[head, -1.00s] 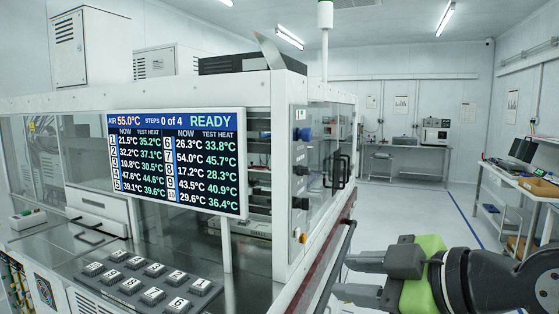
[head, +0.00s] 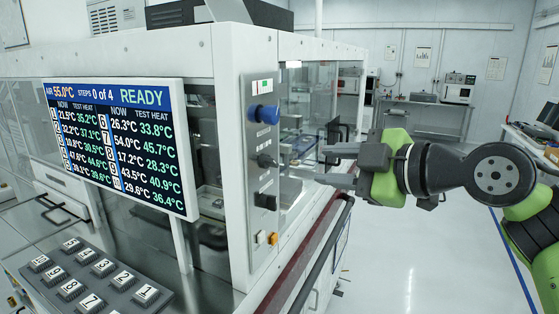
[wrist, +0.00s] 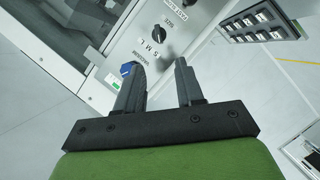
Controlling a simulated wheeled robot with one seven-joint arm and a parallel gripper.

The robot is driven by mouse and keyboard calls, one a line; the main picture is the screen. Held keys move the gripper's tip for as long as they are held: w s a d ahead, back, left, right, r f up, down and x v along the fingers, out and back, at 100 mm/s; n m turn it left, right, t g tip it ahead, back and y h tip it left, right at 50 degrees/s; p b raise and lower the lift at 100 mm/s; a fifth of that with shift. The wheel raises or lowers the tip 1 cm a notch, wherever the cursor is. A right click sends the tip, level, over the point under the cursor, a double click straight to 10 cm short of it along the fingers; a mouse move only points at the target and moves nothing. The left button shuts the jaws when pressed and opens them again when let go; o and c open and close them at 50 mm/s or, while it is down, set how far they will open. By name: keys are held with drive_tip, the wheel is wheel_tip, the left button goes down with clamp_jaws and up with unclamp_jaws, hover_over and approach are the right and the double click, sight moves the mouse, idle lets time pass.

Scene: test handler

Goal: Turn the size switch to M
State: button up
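The size switch is a black rotary knob (head: 266,160) on the grey control panel (head: 259,85), below a blue knob. In the wrist view the size knob (wrist: 160,31) shows beside the letters S, M and L and the word SIZE. Which letter its pointer faces is too small to tell. My gripper (head: 310,160) is to the right of the panel in the head view, pointing toward it. In the wrist view its two fingers (wrist: 158,66) are apart with nothing between them; the knob lies beyond their tips, not touched.
The blue knob (head: 264,113), labelled VACUUM, lies above the size switch. A lower black knob (head: 265,201) and small buttons (head: 261,238) sit below. A rail (head: 300,265) runs along the machine's front. A numbered keypad (head: 95,275) and a screen (head: 120,140) are left. Open floor lies right.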

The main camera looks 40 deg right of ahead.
sight(275, 163)
drive_tip(key=x, duration=1.2)
drive_tip(key=shift+d, duration=0.15)
drive_tip(key=shift+w+d+f, duration=0.15)
drive_tip(key=shift+w+f, duration=0.05)
drive_tip(key=shift+w, duration=0.15)
drive_tip(key=shift+s, duration=0.1)
clamp_jaws()
